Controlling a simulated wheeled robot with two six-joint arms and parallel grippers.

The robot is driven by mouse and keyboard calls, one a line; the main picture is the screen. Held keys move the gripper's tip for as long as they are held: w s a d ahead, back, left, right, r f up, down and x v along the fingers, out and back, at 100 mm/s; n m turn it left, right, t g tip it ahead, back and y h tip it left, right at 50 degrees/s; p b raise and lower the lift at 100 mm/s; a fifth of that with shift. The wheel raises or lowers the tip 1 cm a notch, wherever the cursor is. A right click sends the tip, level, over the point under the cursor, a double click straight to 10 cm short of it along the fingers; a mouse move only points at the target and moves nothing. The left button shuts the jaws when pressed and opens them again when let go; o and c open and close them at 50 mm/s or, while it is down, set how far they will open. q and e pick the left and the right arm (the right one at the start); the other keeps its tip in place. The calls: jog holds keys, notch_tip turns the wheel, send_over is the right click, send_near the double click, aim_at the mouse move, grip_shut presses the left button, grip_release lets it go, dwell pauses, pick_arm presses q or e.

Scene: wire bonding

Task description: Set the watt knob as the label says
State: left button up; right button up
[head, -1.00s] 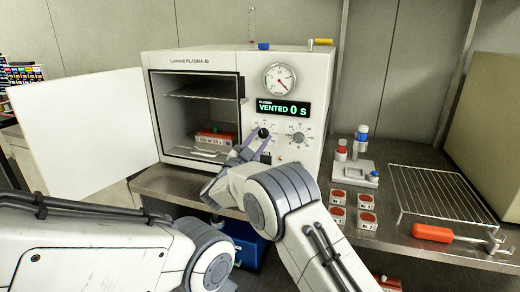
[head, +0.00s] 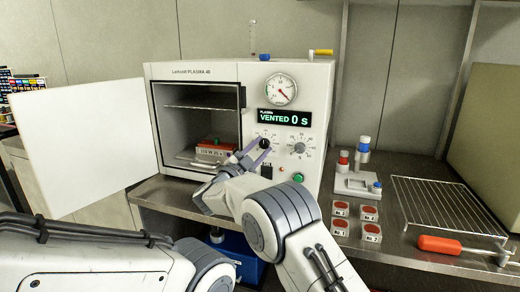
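The plasma machine (head: 165,68) has a front panel with a left dial knob (head: 264,143), dark and partly hidden, and a right dial knob (head: 299,147), grey and clear. The dial markings are too small to tell which is the watt knob. My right gripper (head: 260,148) has its two purple fingers apart, one on each side of the left knob; I cannot tell if they press on it. A red box with a white label (head: 212,152) sits in the open chamber; the label seems to read in W and s, digits unclear. My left gripper is not visible.
The display (head: 284,118) reads VENTED 0 s. A green button (head: 298,177) is below the right knob. The open door (head: 85,145) stands at left. Several small red-topped blocks (head: 340,208), a wire rack (head: 440,205) and an orange-handled tool (head: 440,245) lie on the bench at right.

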jog(key=o, duration=0.3)
jog(key=b+v, duration=0.4)
jog(key=v, duration=0.6)
jog(key=shift+s+a, duration=0.15)
jog(key=shift+s, duration=0.05)
jog(key=shift+a+f, duration=0.1)
